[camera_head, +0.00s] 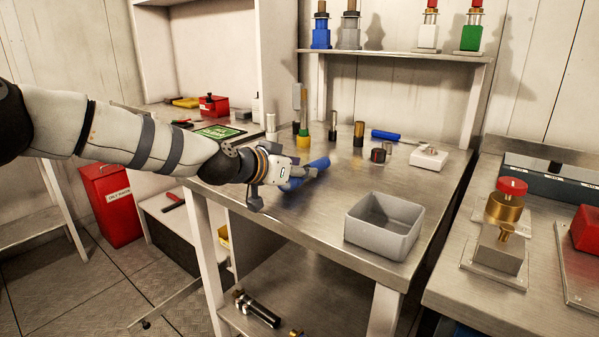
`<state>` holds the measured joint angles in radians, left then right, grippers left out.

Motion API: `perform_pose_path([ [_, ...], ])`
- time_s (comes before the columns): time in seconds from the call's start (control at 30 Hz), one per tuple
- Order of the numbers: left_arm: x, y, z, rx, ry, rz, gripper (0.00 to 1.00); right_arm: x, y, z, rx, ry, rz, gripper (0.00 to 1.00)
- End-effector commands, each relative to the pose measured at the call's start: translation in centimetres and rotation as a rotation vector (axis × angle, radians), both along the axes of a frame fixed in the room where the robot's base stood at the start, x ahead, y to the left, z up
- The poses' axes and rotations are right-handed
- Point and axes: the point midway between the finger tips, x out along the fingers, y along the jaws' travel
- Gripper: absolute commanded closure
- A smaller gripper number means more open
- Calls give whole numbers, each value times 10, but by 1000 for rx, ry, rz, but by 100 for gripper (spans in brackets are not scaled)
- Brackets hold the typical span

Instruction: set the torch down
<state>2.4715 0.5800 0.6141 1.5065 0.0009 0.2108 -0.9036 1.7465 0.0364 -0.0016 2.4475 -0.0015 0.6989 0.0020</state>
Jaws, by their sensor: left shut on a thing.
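A blue cylinder, which I take to be the torch (319,163), is in my left gripper (298,174), over the left part of the steel table (300,220). The gripper reaches in from the left and is shut on it. The fingers hide its middle, so blue shows on both sides of them. It lies nearly level, close to the tabletop; I cannot tell whether it touches. My right gripper is not in view.
A grey open bin (384,226) stands at the table's front right. Several small cylinders stand toward the back, near a blue-handled tool (385,135) and a white block (429,158). Bare steel lies between gripper and bin. A black and silver cylinder (257,309) lies on the lower shelf.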

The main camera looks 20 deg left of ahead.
Motion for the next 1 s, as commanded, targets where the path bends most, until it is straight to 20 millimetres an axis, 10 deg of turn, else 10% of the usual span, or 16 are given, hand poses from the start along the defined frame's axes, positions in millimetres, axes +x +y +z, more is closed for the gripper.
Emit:
perform_pose_path([
  [0.3,0,0,-5,-1,-2,0,100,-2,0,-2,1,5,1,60],
  [0.33,0,0,-6,-1,-1,-1,65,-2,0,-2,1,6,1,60],
  [0.43,0,0,-5,1,-1,0,47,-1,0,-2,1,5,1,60],
  [0.77,0,0,0,0,-4,-1,47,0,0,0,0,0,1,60],
  [1.0,-40,15,26,0,-14,0,47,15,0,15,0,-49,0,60],
])
